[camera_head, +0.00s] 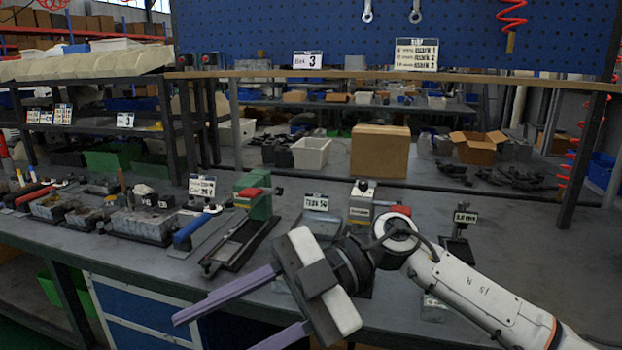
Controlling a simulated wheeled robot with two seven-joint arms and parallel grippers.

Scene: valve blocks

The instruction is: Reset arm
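My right gripper (216,332) comes in from the right on a white arm. Its two long purple-grey fingers point to the lower left, spread wide apart with nothing visible between them. It hangs over the front edge of the grey workbench (530,245). The gripper body covers part of the bench and of the fixtures behind it. My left gripper is not in view. A green block fixture (256,200) with a red handle and a dark rail stands behind the fingers. Another fixture with a red part (395,211) stands just behind my wrist.
Several grey metal blocks (143,222) sit in a row at the left, beside a blue-handled tool (191,230). A cardboard box (380,152) and a white bin (311,153) stand at the back. A small dark stand (460,245) is at the right. The bench's far right is mostly clear.

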